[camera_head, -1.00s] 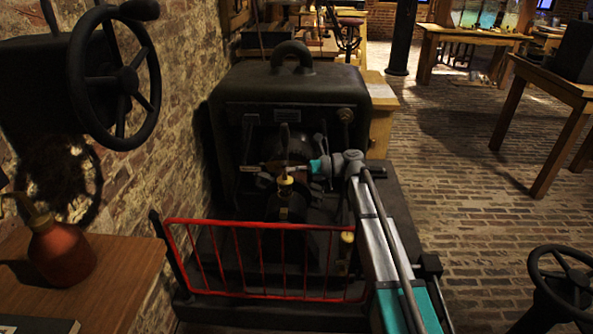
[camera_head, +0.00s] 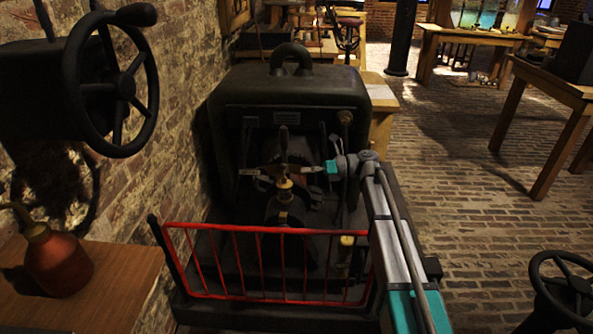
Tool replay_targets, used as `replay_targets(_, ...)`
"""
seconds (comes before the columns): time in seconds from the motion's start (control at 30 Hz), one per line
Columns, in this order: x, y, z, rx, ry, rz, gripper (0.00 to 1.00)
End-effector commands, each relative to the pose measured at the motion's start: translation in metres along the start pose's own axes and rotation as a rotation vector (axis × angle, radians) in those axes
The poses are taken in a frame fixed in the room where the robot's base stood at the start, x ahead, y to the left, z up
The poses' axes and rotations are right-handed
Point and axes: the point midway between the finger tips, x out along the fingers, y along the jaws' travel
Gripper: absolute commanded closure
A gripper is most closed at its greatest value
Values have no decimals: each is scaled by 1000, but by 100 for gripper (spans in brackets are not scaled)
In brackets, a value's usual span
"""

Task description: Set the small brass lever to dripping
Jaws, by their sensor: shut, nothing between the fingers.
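A small brass fitting (camera_head: 284,188), like an oil cup, stands upright on the dark machine (camera_head: 290,95) behind the red railing. The small brass lever cannot be made out apart from it, and its setting is too small to read. My gripper (camera_head: 294,171) reaches in from the right, past the teal wrist band, and is shut and empty. Its dark tips are just above and right of the brass fitting. I cannot tell whether they touch it.
A red railing (camera_head: 268,231) crosses in front of the machine. A black handwheel (camera_head: 122,84) hangs at the upper left. A red oil can (camera_head: 57,262) stands on a wooden bench (camera_head: 118,292). Another handwheel (camera_head: 568,285) is at the lower right.

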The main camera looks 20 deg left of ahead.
Motion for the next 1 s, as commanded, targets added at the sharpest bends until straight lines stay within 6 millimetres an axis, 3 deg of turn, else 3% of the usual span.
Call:
replay_targets(0.2, -31, 3, -2, 1, -1, 0, 100)
replay_targets(0.4, -48, 4, -3, 1, -1, 0, 100)
replay_targets(1.0, -52, 5, -3, 1, 0, 1, 100)
